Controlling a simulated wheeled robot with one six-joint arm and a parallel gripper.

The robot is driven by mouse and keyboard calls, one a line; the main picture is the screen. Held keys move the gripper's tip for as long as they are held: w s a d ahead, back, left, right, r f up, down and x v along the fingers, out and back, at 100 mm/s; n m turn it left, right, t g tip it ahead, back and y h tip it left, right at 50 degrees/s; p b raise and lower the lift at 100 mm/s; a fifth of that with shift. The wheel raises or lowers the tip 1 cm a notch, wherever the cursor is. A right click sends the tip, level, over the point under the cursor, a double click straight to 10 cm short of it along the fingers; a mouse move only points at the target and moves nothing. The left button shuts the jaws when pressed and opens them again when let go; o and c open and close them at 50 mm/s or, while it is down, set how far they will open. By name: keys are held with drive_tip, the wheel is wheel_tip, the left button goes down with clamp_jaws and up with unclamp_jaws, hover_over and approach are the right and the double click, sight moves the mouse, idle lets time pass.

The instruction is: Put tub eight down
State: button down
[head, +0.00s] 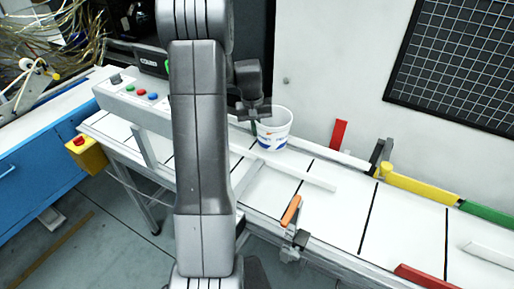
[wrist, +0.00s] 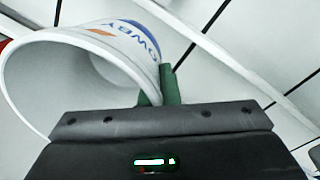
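Tub eight is a white open tub (head: 274,141) with blue and orange print. In the head view it is upright at the white conveyor, right of my arm; I cannot tell whether its base touches the surface. My gripper (head: 256,122) is at the tub's left rim. In the wrist view the tub (wrist: 130,38) fills the upper left, its mouth toward the camera. The green fingers of my gripper (wrist: 158,88) pinch the tub's wall, one inside and one outside. The fingertips are partly hidden by the wall. No number shows on the tub.
The white conveyor (head: 333,215) has dark cross lines and low white rails. An orange flap (head: 291,211), red upright plate (head: 339,134), yellow bar (head: 420,188) and green bar (head: 487,214) line its edges. A control box with buttons (head: 140,93) stands left. Bare surface lies right of the tub.

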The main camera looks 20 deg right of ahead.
wheel_tip(320, 180, down, 7)
drive_tip(key=shift+f+p, duration=0.15)
drive_tip(key=shift+p, duration=0.25)
drive_tip(key=shift+f, duration=0.2)
drive_tip(key=c, duration=1.7)
unclamp_jaws()
drive_tip(key=shift+r, duration=0.1)
drive_tip(key=shift+a+r+b, duration=0.2)
drive_tip(key=shift+r+b, duration=0.05)
drive_tip(key=shift+r, duration=1.7)
drive_tip(key=shift+a+r+b, duration=0.15)
drive_tip(key=shift+r+b, duration=0.1)
drive_tip(key=shift+r, duration=1.65)
